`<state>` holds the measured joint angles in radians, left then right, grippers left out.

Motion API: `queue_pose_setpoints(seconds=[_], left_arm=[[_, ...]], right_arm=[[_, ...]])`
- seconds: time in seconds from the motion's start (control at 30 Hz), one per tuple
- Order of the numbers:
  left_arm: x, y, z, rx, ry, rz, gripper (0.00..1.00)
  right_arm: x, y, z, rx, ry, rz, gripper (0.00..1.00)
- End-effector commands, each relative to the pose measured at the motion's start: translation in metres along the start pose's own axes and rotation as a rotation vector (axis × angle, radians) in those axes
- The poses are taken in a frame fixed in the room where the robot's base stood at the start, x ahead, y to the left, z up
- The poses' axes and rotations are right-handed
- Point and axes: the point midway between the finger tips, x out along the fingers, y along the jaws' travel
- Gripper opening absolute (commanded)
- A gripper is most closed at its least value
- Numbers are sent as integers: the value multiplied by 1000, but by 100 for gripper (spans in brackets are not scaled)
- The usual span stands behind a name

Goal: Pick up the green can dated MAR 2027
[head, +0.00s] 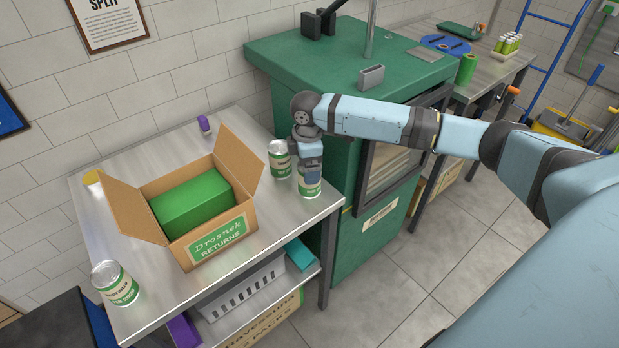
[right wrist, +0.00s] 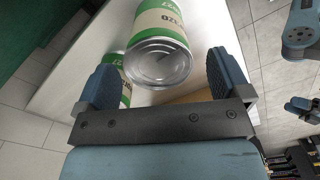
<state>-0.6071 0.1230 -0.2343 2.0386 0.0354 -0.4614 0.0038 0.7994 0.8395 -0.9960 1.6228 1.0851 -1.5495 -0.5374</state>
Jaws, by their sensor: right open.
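Three cans with green and cream labels stand on the steel table. One can (head: 309,187) is at the table's right edge, under my right gripper (head: 310,165). A second can (head: 280,160) stands just behind and left of it. A third can (head: 116,284) is at the front left corner. In the right wrist view my right gripper (right wrist: 165,80) is open, with a can (right wrist: 160,50) ahead between its fingers, its silver end showing. Another can (right wrist: 117,68) is partly hidden behind the left finger. I cannot read a full date on any can.
An open cardboard returns box (head: 222,238) holding a green block (head: 192,203) stands mid-table. A green cabinet (head: 310,80) is close on the right of the table. A yellow-lidded item (head: 92,178) and a purple item (head: 204,123) lie towards the back.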

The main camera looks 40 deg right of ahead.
Motion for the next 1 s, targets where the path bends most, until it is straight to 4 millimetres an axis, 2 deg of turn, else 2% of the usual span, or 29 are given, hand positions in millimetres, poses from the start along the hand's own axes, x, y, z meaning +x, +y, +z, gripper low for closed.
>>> queue_pose_setpoints(seconds=[0.03, 0.17, 0.4, 0.47, 0.6, 0.7, 1.0], left_arm=[[1, 0, 1, -1, 0, 0, 43], [2, 0, 2, -2, -3, 0, 43], [2, -1, 1, -2, -2, 0, 43], [2, -1, 0, -2, -2, -1, 43], [2, -1, 0, -2, 0, -1, 43], [1, -1, 0, -2, 1, -1, 43], [1, 0, -1, -3, 2, -1, 43]], right_arm=[[10, 0, 2, 1, -2, -2, 95], [27, 0, 2, 0, -1, 0, 95], [30, 1, 2, 0, 0, 1, 95], [30, 1, 2, 0, 0, 1, 83], [30, 1, 2, 0, 0, 1, 51], [29, 1, 2, 0, 0, 2, 33], [23, 1, 2, 0, 1, 3, 33]])
